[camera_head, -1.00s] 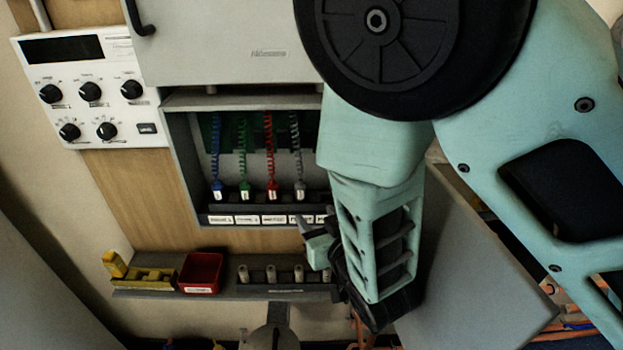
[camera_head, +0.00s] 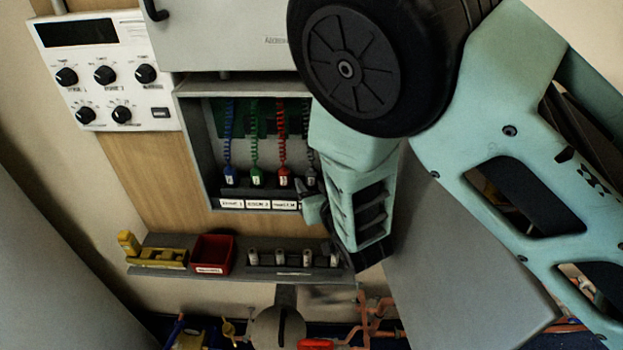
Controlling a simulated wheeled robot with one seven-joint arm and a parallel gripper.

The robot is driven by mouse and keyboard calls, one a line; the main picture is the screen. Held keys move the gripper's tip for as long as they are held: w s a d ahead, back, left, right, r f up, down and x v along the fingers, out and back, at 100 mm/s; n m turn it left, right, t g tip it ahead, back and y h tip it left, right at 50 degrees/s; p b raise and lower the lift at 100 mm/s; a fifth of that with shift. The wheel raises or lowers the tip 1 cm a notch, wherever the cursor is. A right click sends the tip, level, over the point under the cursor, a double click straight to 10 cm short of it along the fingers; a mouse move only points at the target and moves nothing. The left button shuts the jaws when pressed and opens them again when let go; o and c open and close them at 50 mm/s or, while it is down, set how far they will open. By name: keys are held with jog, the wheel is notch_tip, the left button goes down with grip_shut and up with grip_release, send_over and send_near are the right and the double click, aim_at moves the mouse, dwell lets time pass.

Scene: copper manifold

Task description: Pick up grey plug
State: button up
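The grey plug (camera_head: 311,178) stands in the plug row inside the open recess, at its right end, below a grey coiled cord. My arm partly covers that end of the recess. A blue plug (camera_head: 229,175), a green plug (camera_head: 257,177) and a red plug (camera_head: 283,177) stand to its left. My gripper (camera_head: 314,207) is just below the grey plug, in front of the label strip. One finger shows; the rest is hidden behind my arm, so its opening and any contact with the plug are unclear.
A ledge (camera_head: 220,277) below the recess carries a yellow block (camera_head: 163,258), a red bin (camera_head: 212,253) and several pale pegs (camera_head: 280,257). A white dial panel (camera_head: 105,75) is at upper left. Copper pipes (camera_head: 372,315) run below the ledge.

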grip_shut()
jog(key=c, duration=1)
grip_release()
jog(key=shift+r, duration=0.15)
notch_tip(320, 180, up, 10)
jog(key=b, duration=0.2)
